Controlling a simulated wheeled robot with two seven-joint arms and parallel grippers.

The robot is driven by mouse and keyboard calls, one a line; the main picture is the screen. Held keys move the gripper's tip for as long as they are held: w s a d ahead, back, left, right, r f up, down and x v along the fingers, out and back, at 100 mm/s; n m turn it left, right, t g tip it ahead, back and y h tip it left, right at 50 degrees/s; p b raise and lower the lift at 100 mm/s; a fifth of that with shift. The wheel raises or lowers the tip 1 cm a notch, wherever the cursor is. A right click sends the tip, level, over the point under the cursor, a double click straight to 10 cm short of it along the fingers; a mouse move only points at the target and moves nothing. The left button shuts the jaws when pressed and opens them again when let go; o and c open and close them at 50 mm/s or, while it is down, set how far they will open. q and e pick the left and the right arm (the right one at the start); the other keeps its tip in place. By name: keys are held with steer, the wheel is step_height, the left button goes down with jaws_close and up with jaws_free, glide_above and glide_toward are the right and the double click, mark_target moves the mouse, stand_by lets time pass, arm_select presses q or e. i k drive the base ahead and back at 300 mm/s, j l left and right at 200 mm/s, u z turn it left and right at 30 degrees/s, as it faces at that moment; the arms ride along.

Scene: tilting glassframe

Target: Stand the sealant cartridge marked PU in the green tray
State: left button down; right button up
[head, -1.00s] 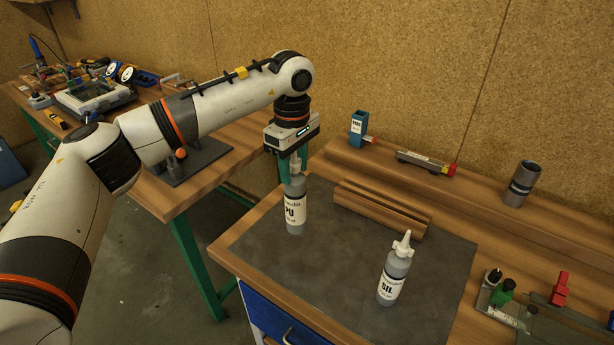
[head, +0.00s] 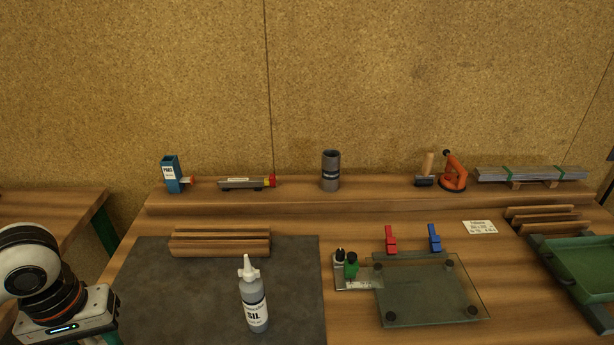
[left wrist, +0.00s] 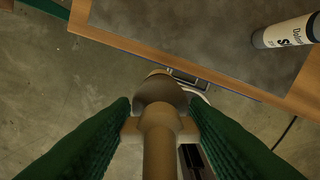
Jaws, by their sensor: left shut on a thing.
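My left gripper (left wrist: 160,112) is shut on the PU cartridge (left wrist: 158,138), its green fingers on both sides of the nozzle end. The wrist view looks down the cartridge, with the floor and the bench's front edge beyond; its label is hidden. The green tray (head: 590,262) is at the right edge of the head view, partly cut off. My right gripper is not in view.
A SIL cartridge (head: 254,302) stands on the dark mat (head: 160,290) by a grooved wooden block (head: 220,243). A glass plate (head: 430,290) with clamps lies between mat and tray. Wooden slats (head: 542,215) stand behind the tray. A shelf with tools runs along the back.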

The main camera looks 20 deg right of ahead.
mark_target(574, 274)
steer(key=l+z, duration=0.1)
steer(key=z, duration=0.25)
steer(key=l+z, duration=0.1)
steer(key=z, duration=0.25)
steer(key=k+l+z, duration=0.1)
steer(key=z, duration=0.25)
steer(key=l+z, duration=0.25)
steer(key=l, duration=0.3)
steer(key=i+l+z, duration=0.1)
steer(key=l+z, duration=0.15)
steer(key=l, duration=0.3)
steer(key=i+l+z, duration=0.2)
steer(key=l, duration=0.75)
steer(key=i, duration=0.45)
